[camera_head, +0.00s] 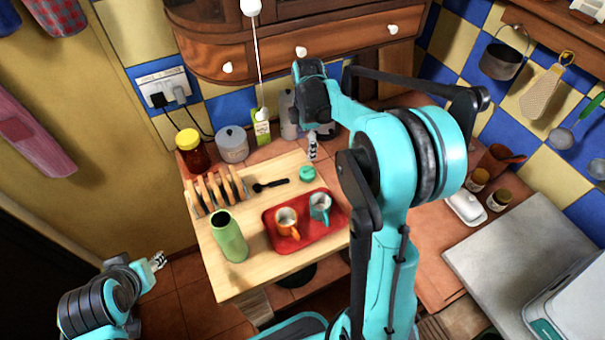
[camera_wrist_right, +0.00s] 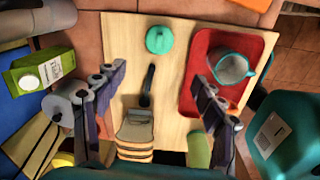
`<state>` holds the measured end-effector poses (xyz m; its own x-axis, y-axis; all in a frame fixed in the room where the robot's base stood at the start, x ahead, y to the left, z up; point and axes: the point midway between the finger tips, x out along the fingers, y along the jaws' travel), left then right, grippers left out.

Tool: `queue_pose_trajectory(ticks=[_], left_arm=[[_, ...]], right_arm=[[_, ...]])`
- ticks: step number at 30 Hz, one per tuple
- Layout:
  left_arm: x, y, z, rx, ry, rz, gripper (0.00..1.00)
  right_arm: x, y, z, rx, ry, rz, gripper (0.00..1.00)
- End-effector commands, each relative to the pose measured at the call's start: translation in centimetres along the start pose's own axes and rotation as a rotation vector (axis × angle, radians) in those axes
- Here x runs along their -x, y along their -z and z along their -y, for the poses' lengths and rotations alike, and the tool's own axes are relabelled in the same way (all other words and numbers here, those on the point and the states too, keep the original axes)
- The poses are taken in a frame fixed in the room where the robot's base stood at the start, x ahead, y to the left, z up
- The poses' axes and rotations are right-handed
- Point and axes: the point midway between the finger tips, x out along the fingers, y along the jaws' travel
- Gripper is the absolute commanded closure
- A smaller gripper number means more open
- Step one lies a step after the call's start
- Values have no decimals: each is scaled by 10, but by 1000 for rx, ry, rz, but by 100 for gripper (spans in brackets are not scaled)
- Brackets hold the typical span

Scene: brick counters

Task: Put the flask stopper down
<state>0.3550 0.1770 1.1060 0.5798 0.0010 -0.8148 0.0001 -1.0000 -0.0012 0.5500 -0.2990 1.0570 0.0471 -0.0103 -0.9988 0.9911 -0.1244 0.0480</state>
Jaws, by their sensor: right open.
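My right gripper (camera_head: 312,146) points down above the back of the board, near the stopper. Its fingers are spread and empty in the wrist view (camera_wrist_right: 158,85). My left gripper (camera_head: 157,261) is low at the left, away from the board; its opening is unclear.
A red tray (camera_head: 272,242) holds an orange cup (camera_head: 287,221) and a pale teal cup (camera_head: 320,207). A toast rack (camera_head: 214,190) stands at the board's left. The black spoon (camera_head: 271,185) lies mid-board. A jar, a canister and a green carton (camera_head: 261,127) line the back.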

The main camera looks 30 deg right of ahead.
Motion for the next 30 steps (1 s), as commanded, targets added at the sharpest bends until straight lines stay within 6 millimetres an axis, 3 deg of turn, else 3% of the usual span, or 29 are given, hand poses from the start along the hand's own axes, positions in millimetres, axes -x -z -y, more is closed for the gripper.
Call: queue_pose_trajectory(ticks=[3,9,13,18,24,30], left_arm=[[0,0,0,0,0,0,60],[0,0,0,0,0,0,60],[0,0,0,0,0,0,60],[0,0,0,0,0,0,60],[0,0,0,0,0,0,60],[0,0,0,0,0,0,60]], right_arm=[[30,21,31,-196,-80,-5,30],[67,54,94,-619,-242,-84,30],[74,71,136,-890,-325,-184,30],[69,86,180,-1189,-387,-339,30],[60,93,202,-1376,-404,-458,30],[59,94,205,-1410,-404,-478,30]])
